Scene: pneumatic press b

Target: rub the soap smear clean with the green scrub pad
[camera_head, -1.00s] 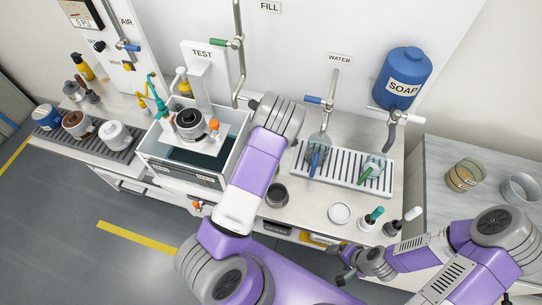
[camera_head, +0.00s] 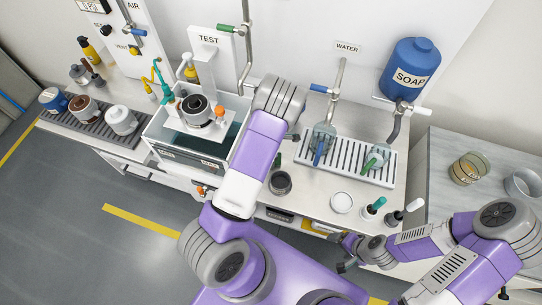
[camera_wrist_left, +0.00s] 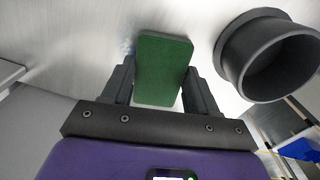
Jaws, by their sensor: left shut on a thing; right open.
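The green scrub pad (camera_wrist_left: 163,70) is between the fingers of my left gripper (camera_wrist_left: 160,88) in the left wrist view. The gripper is shut on it, with the pad's far end at the metal counter. A faint whitish patch (camera_wrist_left: 127,47), possibly the soap smear, shows just left of the pad; part may be hidden under it. My right gripper (camera_head: 345,254) is open and empty in front of the counter's front edge, at lower right.
A dark grey cup (camera_head: 281,184) stands close right of the pad; the wrist view shows it too (camera_wrist_left: 240,62). A water tank (camera_head: 160,135) lies to the left. A drain rack (camera_head: 345,165), white dish (camera_head: 342,203) and two handled tools stand to the right.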

